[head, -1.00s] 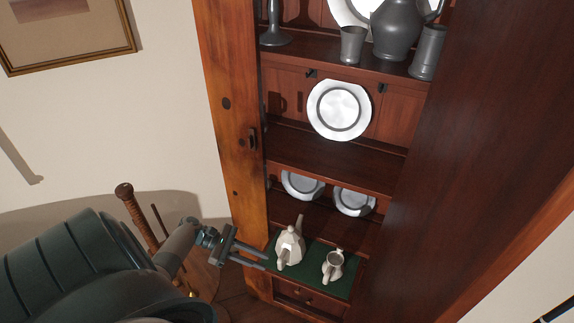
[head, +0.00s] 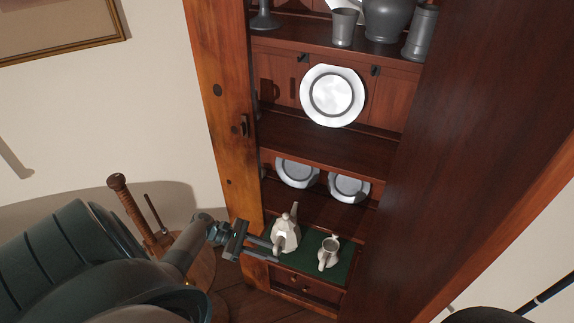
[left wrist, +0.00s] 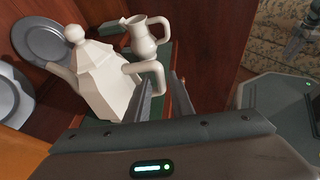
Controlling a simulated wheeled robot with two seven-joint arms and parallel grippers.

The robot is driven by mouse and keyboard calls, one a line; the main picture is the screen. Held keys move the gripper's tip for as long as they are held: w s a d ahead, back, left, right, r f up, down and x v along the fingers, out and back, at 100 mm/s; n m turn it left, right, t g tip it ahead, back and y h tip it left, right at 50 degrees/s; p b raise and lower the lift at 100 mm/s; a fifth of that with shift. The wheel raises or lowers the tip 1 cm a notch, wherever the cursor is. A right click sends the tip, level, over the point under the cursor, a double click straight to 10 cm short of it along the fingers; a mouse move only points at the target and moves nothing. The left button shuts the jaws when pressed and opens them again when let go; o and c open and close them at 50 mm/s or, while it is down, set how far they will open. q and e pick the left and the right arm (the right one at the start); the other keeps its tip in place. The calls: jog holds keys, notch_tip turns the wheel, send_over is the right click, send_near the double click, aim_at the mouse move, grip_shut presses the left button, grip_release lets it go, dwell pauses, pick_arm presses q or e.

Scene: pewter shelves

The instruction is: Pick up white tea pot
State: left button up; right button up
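The white tea pot (head: 286,236) stands on the green-lined lower shelf (head: 311,261) of the cabinet, with its faceted body, knobbed lid and handle showing in the left wrist view (left wrist: 103,82). My left gripper (head: 276,253) is open at the left front of the pot. In the left wrist view its two fingers (left wrist: 163,88) point at the pot's handle, close to it; I cannot tell whether they touch or straddle it. A grey part at the top right of the left wrist view looks like my right gripper (left wrist: 300,38), too small to read.
A small white pitcher (head: 328,252) stands right of the pot. Plates (head: 298,173) lean behind on the shelf above. The cabinet's wooden front post (head: 222,130) rises close to my left gripper.

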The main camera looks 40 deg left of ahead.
pick_arm(q)
jog(key=shift+w+d+f, duration=0.15)
jog(key=shift+d, duration=0.1)
jog(key=shift+f+b+x, duration=0.2)
jog(key=shift+b+x, duration=0.65)
jog(key=shift+x, duration=1.15)
jog(key=shift+w+d+f, duration=0.15)
jog(key=shift+w+d, duration=0.05)
jog(key=shift+d, duration=0.35)
jog(key=shift+c, duration=0.7)
grip_shut()
